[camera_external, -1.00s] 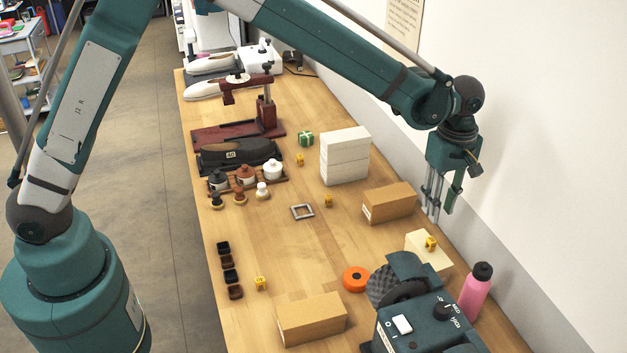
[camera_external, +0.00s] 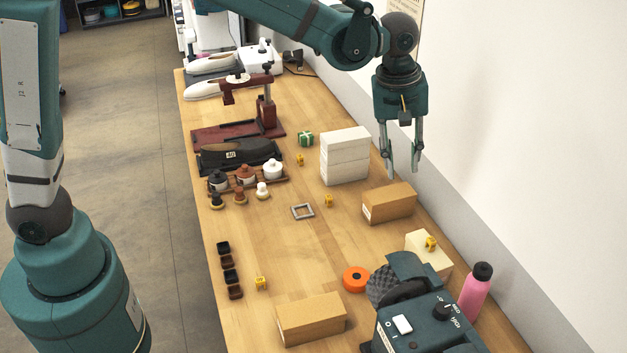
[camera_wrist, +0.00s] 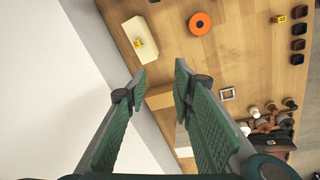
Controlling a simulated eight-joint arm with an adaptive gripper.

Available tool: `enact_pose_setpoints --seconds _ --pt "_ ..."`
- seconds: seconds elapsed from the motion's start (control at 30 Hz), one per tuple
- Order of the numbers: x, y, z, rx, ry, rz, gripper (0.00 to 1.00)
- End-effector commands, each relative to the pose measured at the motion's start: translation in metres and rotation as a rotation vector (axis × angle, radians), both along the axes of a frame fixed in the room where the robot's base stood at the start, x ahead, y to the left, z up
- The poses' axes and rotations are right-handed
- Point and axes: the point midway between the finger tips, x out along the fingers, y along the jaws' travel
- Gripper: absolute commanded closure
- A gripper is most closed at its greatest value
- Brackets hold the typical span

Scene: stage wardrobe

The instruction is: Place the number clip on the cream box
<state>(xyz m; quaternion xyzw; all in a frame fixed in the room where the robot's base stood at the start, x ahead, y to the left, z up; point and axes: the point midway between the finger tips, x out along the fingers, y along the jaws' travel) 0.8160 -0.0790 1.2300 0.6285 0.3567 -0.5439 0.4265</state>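The cream box (camera_external: 441,262) lies near the wall side of the table, partly hidden by the dark green machine. A yellow number clip (camera_external: 431,243) rests on top of it. In the wrist view the cream box (camera_wrist: 142,27) is at upper left, with the clip (camera_wrist: 138,43) on it. Other yellow number clips stand on the table: one at front left (camera_external: 260,283), one near the grey frame (camera_external: 328,201), and one near the green gift box (camera_external: 300,160). My gripper (camera_external: 403,172) is open and empty, raised above the wall side near the brown box.
A brown box (camera_external: 390,203) and stacked white boxes (camera_external: 345,157) stand near my gripper. An orange roll (camera_external: 356,279), the green machine (camera_external: 420,318), a pink bottle (camera_external: 475,292) and another brown box (camera_external: 311,320) occupy the front. The table centre is mostly clear.

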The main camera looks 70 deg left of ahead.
Motion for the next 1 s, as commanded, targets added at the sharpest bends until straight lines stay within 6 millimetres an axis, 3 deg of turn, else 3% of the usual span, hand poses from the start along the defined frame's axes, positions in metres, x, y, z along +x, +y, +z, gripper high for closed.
enact_pose_setpoints --seconds 0.5,1.0 --pt "-0.089 0.026 0.059 0.051 -0.111 -0.262 0.75" --pt "-0.179 0.046 0.088 0.131 -0.214 -0.51 0.75"
